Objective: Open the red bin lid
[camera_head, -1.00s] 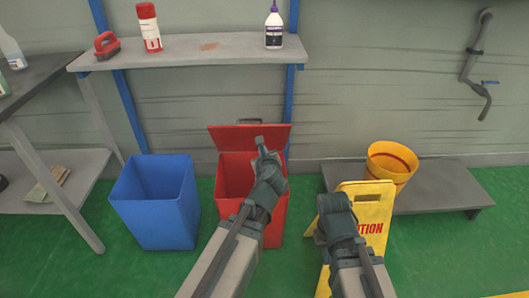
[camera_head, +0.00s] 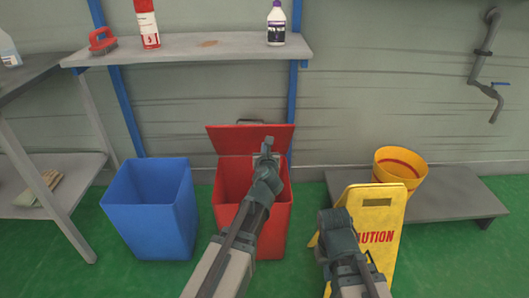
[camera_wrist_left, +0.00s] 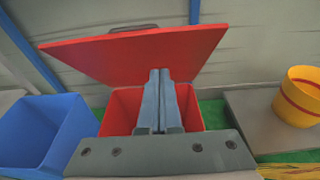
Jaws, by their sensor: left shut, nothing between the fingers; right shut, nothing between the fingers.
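The red bin (camera_head: 229,190) stands on the green floor in the head view, with its red lid (camera_head: 250,138) raised and tilted back toward the wall. The lid's dark handle (camera_head: 250,122) shows at its top edge. In the left wrist view the lid (camera_wrist_left: 130,52) stands open above the bin's opening (camera_wrist_left: 190,108). My left gripper (camera_head: 267,146) is shut and empty, in front of the lid and over the bin; its closed fingers (camera_wrist_left: 160,75) also show in the wrist view. Whether they touch the lid is unclear. My right gripper (camera_head: 334,217) is shut and empty, beside the yellow caution sign.
An open blue bin (camera_head: 150,205) stands left of the red bin. A yellow caution sign (camera_head: 385,205) stands on the right, before a low grey bench (camera_head: 448,190) with a yellow bucket (camera_head: 400,172). A shelf (camera_head: 190,47) with bottles and a brush hangs above.

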